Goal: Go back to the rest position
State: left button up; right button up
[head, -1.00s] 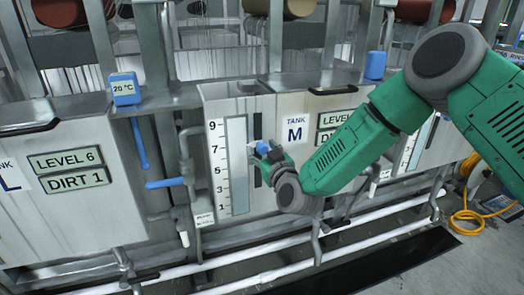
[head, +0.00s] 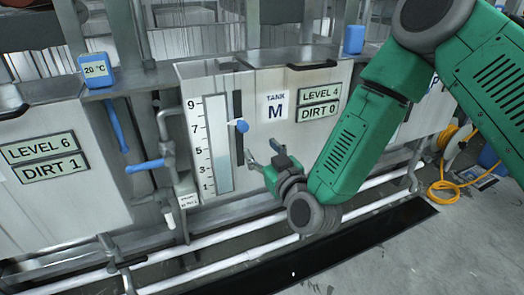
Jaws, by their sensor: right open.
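My right gripper (head: 262,158) is open and empty in front of tank M. It is apart from the blue slider knob (head: 239,126), which sits on the dark vertical slot beside the level gauge (head: 212,145). The knob stands a little below the 7 mark. My right arm comes in from the upper right and hides part of the tank row. My left gripper is out of view. Tank M (head: 262,82) shows plates reading level 4 and dirt 0.
A tank at left reads level 6, dirt 1 (head: 45,158). A blue-handled valve (head: 146,166) and pipes stand between the tanks. White pipes (head: 215,266) run low along the front. A yellow hose (head: 447,188) lies on the floor at right. The grey floor (head: 420,260) at lower right is clear.

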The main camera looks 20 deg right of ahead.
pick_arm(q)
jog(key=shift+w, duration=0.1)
pick_arm(e)
jog(key=s+f+g, duration=0.9)
jog(key=s+f, duration=0.6)
jog(key=f, duration=0.5)
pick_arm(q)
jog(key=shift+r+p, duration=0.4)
pick_arm(e)
jog(key=s+d+f+g, duration=0.2)
jog(key=s, duration=0.4)
jog(key=s+d+f+m+g+h, duration=0.1)
jog(key=s+d+f+g, duration=0.1)
jog(key=s, duration=0.5)
jog(key=s+d+f+m+g, duration=0.1)
jog(key=s+d+f+g, duration=0.2)
jog(key=s, duration=0.4)
jog(key=shift+s+d+g+h, duration=0.25)
jog(key=shift+g+h, duration=0.05)
jog(key=shift+g, duration=0.4)
jog(key=shift+w, duration=0.1)
